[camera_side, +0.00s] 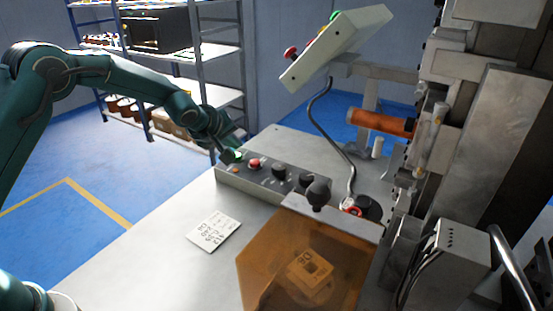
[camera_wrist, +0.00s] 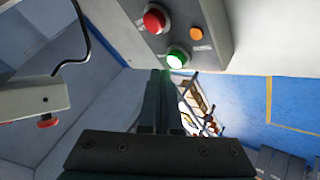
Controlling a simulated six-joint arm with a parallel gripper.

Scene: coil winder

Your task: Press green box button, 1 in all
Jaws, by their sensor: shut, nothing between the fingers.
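The grey control box (camera_side: 310,196) sits on the bench and carries a row of buttons and knobs. Its green button (camera_side: 239,154) is at the left end, and it also shows in the wrist view (camera_wrist: 177,59), looking bright. My gripper (camera_side: 227,156) is shut and empty, with its dark fingertips at the left end of the box, right beside the green button. In the wrist view my fingertips (camera_wrist: 158,73) point at the box edge, just below and left of the green button. I cannot tell whether they touch it.
A red button (camera_side: 254,163) is right of the green one; a small orange one (camera_wrist: 196,33) is also close. Black knobs, an amber guard (camera_side: 262,255) and the winder stand farther right. A tilted panel (camera_side: 335,45) hangs above. A note card (camera_side: 214,230) lies on the bench.

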